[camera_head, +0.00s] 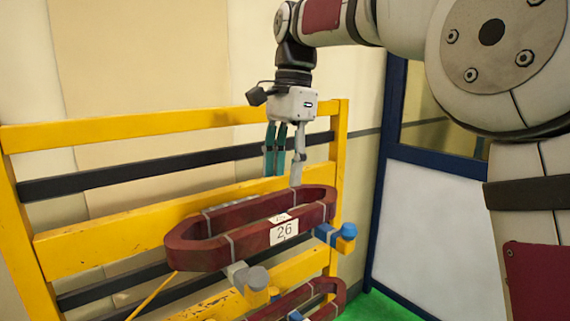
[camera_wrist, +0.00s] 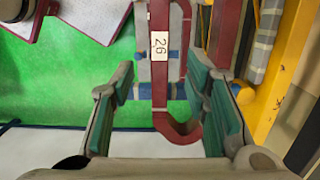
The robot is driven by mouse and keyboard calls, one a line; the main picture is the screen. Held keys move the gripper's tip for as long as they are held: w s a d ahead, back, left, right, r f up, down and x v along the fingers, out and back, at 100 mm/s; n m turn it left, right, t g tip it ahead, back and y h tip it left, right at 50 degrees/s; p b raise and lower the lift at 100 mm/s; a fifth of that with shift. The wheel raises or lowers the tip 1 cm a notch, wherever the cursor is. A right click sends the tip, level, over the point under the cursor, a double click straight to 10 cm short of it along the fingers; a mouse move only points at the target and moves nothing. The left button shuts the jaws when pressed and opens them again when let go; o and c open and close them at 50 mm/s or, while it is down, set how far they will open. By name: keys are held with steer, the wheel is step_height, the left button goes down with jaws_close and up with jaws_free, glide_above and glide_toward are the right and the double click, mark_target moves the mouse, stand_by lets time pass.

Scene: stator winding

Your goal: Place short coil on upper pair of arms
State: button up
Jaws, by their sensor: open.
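A dark red oblong coil with a white "26" label (camera_head: 205,256) lies level at the yellow rack. It appears to rest on a pair of arms, a grey round-ended one (camera_head: 247,276) at left and a blue-tipped one (camera_head: 338,237) at right. My gripper (camera_head: 284,178) is open and empty, pointing down just above the coil's back side, apart from it. In the wrist view the coil (camera_wrist: 160,95) shows beyond and between the spread teal finger pads, its rounded end toward the palm. Whether the coil is fully seated on the arms is hard to tell.
The yellow rack (camera_head: 130,127) with dark cross bars stands behind the coil. A second red coil (camera_head: 325,287) lies lower, partly cut off by the frame. A blue-framed door or partition (camera_head: 430,205) stands at right. Green floor (camera_wrist: 70,90) shows below.

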steer(key=s+d+n+t, duration=0.4)
steer(key=s+d+n, duration=0.2)
steer(key=s+d, duration=0.45)
steer(key=s+d+f+n+t, duration=0.1)
steer(key=s+d+f+n, duration=0.1)
steer(key=s+f, duration=0.4)
steer(key=s+d+f+n+t+h, duration=0.1)
steer(key=s+d+f+n, duration=0.1)
steer(key=s+f, duration=0.3)
steer(key=s+n, duration=0.1)
steer(key=s, duration=0.1)
steer(key=shift+s+d+f, duration=0.35)
steer(key=shift+s, duration=0.05)
